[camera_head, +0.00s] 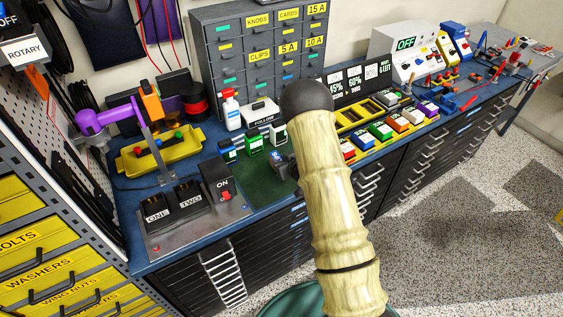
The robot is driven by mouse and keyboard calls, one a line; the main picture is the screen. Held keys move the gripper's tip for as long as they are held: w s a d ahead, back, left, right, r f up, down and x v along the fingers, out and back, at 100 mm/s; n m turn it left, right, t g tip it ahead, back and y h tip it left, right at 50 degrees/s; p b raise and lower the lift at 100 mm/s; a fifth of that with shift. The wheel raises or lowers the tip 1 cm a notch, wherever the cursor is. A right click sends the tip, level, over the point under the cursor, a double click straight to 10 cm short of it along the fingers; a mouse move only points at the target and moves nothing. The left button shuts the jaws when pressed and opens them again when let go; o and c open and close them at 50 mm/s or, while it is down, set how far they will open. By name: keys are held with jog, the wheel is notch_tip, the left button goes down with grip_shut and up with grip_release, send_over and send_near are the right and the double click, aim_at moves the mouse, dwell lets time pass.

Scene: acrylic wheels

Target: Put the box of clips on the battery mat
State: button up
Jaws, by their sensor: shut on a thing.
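A dark green mat (262,188) lies on the blue bench top, right of the ONE/TWO switch panel; I take it to be the battery mat. My gripper (281,164) is over the mat's right side, partly hidden by my pale ribbed arm. It is shut on a small bluish-grey box (275,157), probably the box of clips, of which only a little shows. I cannot tell whether the box touches the mat.
A blue battery-like block (228,151), a green one (253,143) and a white one (279,134) stand behind the mat. The switch panel (190,212) is at left. Coloured boxes (380,130) and a yellow tray (352,116) are at right. A drawer cabinet (262,55) stands behind.

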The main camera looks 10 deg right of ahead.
jog(key=shift+f, duration=0.6)
jog(key=o, duration=1)
jog(key=shift+s, duration=0.1)
jog(key=b+v, duration=0.2)
jog(key=v, duration=1)
jog(key=shift+a, duration=0.1)
